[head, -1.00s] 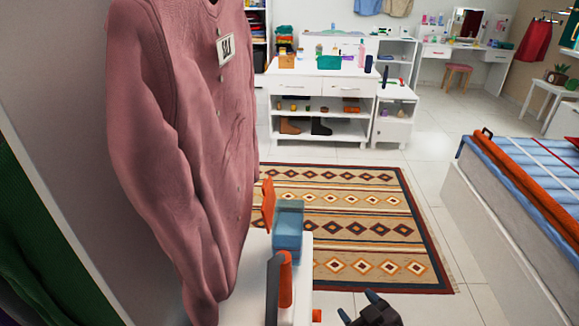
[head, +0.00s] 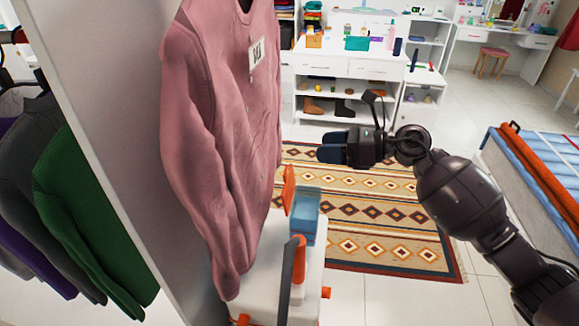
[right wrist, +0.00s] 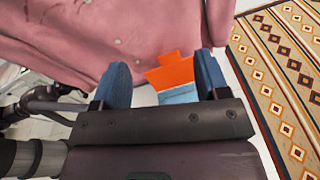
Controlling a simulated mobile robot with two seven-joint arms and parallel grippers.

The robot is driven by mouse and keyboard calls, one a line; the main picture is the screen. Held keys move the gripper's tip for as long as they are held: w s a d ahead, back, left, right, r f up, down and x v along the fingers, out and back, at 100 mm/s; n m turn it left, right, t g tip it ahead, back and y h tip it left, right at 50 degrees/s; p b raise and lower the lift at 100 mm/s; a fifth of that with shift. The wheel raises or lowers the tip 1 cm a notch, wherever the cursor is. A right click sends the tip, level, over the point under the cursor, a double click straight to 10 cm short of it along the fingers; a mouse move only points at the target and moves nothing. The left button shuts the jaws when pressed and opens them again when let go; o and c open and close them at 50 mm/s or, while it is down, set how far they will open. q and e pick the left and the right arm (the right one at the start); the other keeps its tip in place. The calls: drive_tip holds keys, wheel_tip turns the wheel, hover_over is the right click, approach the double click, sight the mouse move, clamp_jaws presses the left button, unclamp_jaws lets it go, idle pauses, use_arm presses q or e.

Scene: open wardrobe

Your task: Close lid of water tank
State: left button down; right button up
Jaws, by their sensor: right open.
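The water tank (head: 304,217) is a see-through blue box on a white appliance, low in the middle of the head view. Its orange lid (head: 289,188) stands raised at the tank's left edge. My right gripper (head: 330,148) is open and empty, above and to the right of the lid, with its blue fingertips pointing left. In the right wrist view the orange lid (right wrist: 172,72) and part of the blue tank (right wrist: 179,95) show between the two open fingers, apart from them. The tank's lower part is hidden there. My left gripper is not in view.
The white appliance (head: 255,297) has a dark grey and orange handle (head: 294,265) in front of the tank. A pink cardigan (head: 222,120) hangs close on the left, beside a wardrobe panel (head: 110,110). Open floor with a patterned rug (head: 390,230) lies to the right.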

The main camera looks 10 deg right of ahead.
sight(287, 170)
drive_tip(key=w+a+f+n, duration=0.1)
drive_tip(key=a+f, duration=0.1)
drive_tip(key=a+f+n+g+h, duration=0.1)
drive_tip(key=a+f, duration=0.1)
drive_tip(key=a, duration=0.1)
drive_tip(key=w+a+f+p, duration=0.1)
drive_tip(key=a+f, duration=0.1)
drive_tip(key=shift+w+a+f+n+g+h, duration=0.2)
drive_tip(key=shift+w+f+n+g+h, duration=0.1)
drive_tip(key=shift+w+f+n+h, duration=0.1)
drive_tip(key=shift+w+a+f, duration=0.15)
drive_tip(key=shift+a+f, duration=0.05)
drive_tip(key=shift+a, duration=0.25)
drive_tip(key=shift+c, duration=0.5)
drive_tip(key=c, duration=1.2)
clamp_jaws()
